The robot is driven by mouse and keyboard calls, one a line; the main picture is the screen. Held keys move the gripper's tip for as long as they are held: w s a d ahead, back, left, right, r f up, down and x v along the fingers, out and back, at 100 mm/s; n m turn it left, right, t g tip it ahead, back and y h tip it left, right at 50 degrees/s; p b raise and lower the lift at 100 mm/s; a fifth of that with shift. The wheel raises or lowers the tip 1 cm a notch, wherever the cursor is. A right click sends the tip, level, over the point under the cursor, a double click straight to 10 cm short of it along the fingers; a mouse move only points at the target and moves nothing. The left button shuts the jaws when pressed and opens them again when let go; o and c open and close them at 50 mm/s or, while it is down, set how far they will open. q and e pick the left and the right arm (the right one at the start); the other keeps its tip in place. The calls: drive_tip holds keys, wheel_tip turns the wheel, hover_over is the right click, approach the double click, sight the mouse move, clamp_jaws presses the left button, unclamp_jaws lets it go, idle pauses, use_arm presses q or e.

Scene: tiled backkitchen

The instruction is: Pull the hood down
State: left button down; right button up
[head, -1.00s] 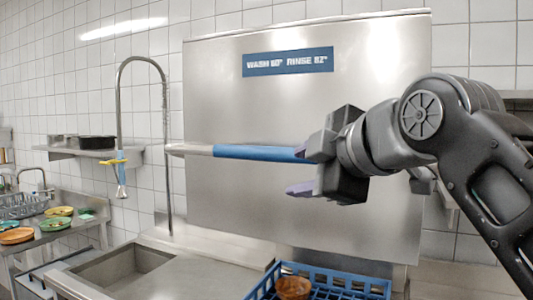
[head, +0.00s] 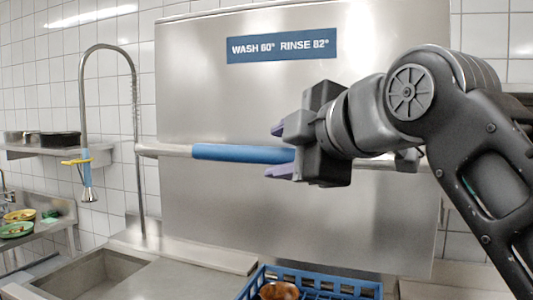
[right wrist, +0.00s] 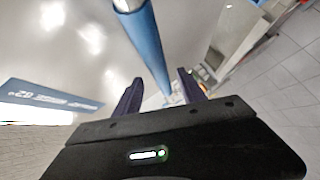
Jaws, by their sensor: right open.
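The hood (head: 330,215) is a large steel box front with a blue sign (head: 281,46) reading "WASH 60° RINSE 82°". Its horizontal bar handle has a blue grip section (head: 235,152) across the front. My right gripper (head: 279,151) is open at the right part of the blue grip, one finger above it and one below in the head view. In the right wrist view the blue grip (right wrist: 147,40) runs down between the two spread fingers (right wrist: 160,92); contact cannot be made out. My left gripper is not in view.
A blue rack (head: 335,283) with a brown bowl (head: 279,291) sits below the hood. A sink (head: 85,275) and a hanging spray tap (head: 87,190) are at left. A shelf with pans (head: 60,139) and plates (head: 18,230) are farther left.

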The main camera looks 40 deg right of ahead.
sight(272, 154)
drive_tip(key=x, duration=0.5)
drive_tip(key=shift+p, duration=0.35)
clamp_jaws()
idle(1.1)
